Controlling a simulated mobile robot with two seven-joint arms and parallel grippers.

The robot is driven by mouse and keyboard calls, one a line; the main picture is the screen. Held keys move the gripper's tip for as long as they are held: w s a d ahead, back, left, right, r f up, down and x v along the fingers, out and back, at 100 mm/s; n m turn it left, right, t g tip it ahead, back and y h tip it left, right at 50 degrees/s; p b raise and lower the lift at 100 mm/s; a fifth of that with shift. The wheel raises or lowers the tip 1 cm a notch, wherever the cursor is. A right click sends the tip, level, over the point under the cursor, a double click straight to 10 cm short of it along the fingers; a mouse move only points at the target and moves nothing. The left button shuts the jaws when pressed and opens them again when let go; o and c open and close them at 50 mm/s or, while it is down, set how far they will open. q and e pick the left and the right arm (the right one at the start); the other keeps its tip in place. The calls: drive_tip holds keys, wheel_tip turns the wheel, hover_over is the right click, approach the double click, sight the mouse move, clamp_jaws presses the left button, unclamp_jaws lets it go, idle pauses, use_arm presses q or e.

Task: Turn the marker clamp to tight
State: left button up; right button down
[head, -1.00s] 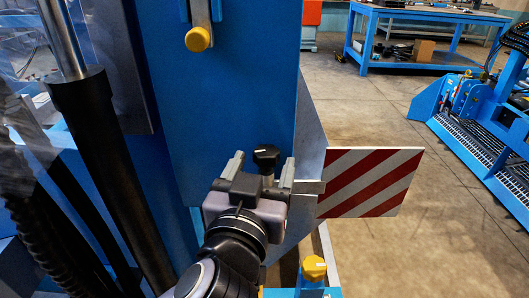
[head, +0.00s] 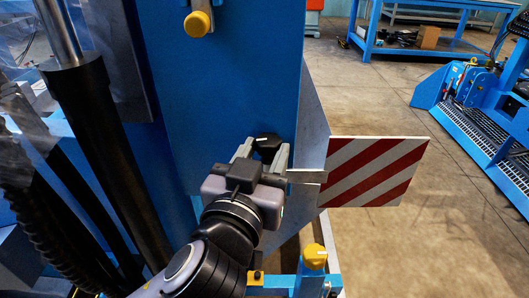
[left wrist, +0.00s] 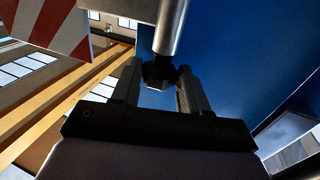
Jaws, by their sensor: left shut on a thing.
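The marker clamp's black knob (head: 268,142) is in front of the blue panel in the head view, beside the red-and-white striped marker board (head: 374,172). A short metal bar (head: 306,177) runs from the clamp to the board. My left gripper (head: 264,152) is shut on the knob, a finger on either side. In the left wrist view the dark knob (left wrist: 158,74) sits between the fingertips, under a metal rod (left wrist: 171,28). The striped board (left wrist: 52,26) shows at the upper left there. The knob's underside is partly hidden in the head view. My right gripper is not in view.
A yellow knob (head: 197,23) is higher on the blue panel (head: 235,80), and another yellow knob (head: 314,256) is below the board. A black cylinder (head: 95,150) and hoses stand at the left. The floor beyond the board is open.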

use_arm(q)
drive_tip(key=m+h, duration=0.1)
drive_tip(key=g+h+p, duration=0.1)
drive_tip(key=shift+w+a+m+h, duration=0.2)
drive_tip(key=shift+m+h, duration=0.1)
drive_tip(key=shift+m, duration=0.1)
drive_tip(key=shift+m+g+h, duration=0.3)
drive_tip(key=shift+h, duration=0.1)
drive_tip(key=o, duration=1.1)
drive_tip(key=shift+c, duration=0.2)
drive_tip(key=shift+s, duration=0.15)
drive_tip(key=v, duration=0.7)
